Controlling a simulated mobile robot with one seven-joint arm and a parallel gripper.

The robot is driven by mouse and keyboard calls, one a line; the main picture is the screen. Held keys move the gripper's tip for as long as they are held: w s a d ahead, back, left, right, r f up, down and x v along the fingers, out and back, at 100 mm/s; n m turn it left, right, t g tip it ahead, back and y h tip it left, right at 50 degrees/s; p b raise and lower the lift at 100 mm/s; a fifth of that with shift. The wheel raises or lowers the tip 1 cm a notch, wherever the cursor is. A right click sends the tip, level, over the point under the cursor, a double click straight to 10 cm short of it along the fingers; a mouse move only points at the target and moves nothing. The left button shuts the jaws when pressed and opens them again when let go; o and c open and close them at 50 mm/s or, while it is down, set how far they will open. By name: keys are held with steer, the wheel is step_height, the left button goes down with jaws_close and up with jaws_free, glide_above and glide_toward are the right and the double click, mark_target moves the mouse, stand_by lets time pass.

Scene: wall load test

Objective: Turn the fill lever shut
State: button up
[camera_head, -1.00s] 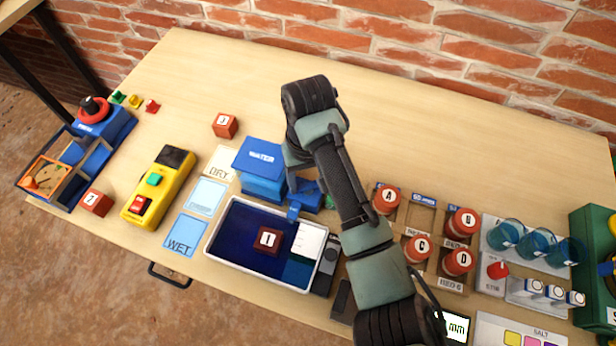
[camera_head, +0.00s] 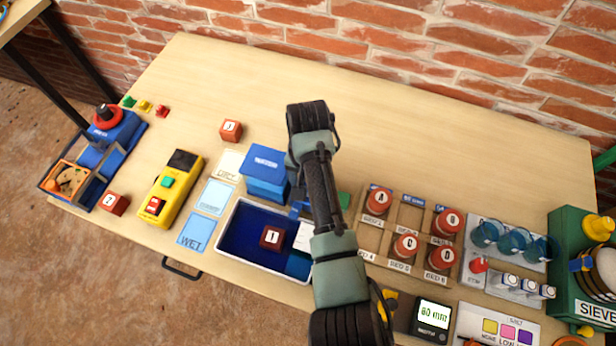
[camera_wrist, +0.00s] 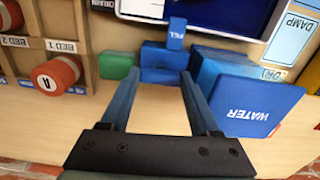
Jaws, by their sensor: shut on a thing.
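The fill lever, a blue piece with a FILL label (camera_wrist: 176,32), sits at the tray's edge in the wrist view, with a blue block (camera_wrist: 162,62) directly beside it. The tray (camera_head: 228,228) holds dark blue content and a red block marked 1 (camera_head: 272,238). My arm hides most of the lever and fingertips in the head view.
A green block (camera_wrist: 116,64) is close beside the lever. The table's back half is clear.

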steer(key=shift+m, duration=0.4)
steer(key=o, duration=1.1)
steer(key=shift+r, duration=0.15)
step_height(320, 180, up, 13)
steer(key=shift+f+p, duration=0.1)
steer(key=shift+p, duration=1)
